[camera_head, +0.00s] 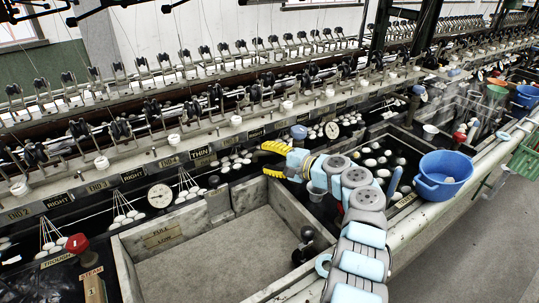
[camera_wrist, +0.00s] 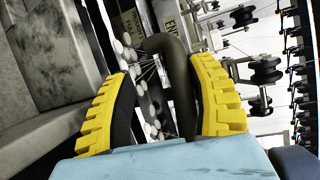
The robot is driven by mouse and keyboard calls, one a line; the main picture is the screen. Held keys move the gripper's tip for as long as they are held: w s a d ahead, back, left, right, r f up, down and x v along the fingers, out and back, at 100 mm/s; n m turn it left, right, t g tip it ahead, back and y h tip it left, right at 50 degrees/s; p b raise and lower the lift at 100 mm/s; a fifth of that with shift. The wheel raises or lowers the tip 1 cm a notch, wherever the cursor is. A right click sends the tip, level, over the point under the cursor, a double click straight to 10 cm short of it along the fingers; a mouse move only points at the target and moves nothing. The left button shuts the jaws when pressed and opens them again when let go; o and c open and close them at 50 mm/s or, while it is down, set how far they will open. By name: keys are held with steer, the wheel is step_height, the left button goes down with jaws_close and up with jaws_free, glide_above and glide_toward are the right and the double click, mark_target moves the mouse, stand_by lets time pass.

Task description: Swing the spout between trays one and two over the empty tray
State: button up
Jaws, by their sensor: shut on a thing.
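The spout (camera_wrist: 182,85) is a dark curved pipe that bends over at its top in the wrist view. My gripper (camera_head: 266,160) has its yellow fingers on either side of the pipe and is shut on it; the fingers also show in the wrist view (camera_wrist: 170,100). In the head view the fingers are at the back right corner of the empty tray, and I cannot make out the spout between them. The empty tray (camera_head: 215,255) is a grey stone basin with a bare floor.
A dark basin with white cocoons (camera_head: 378,160) lies right of my arm. More cocoons (camera_head: 124,217) lie at the left. A blue tub (camera_head: 443,174) stands on the front rail. A dark round-headed knob (camera_head: 307,234) stands at the tray's right side. Reeling guides run along the back.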

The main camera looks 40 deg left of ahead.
stand_by(0.4)
steer(key=shift+d+r+p, duration=0.15)
steer(key=shift+d+p, duration=0.2)
steer(key=shift+p, duration=0.15)
steer(key=shift+s+d+r+p, duration=0.1)
steer(key=shift+d+r+p, duration=0.1)
steer(key=shift+d+p, duration=0.75)
steer(key=d+r+p, duration=0.2)
steer(key=d+p, duration=0.5)
steer(key=d, duration=1)
steer(key=shift+s+d, duration=0.15)
steer(key=shift+s, duration=0.3)
steer(key=shift+r, duration=0.15)
stand_by(0.5)
steer(key=shift+d, duration=0.1)
steer(key=d+r, duration=0.2)
steer(key=d, duration=0.9)
steer(key=shift+d, duration=0.4)
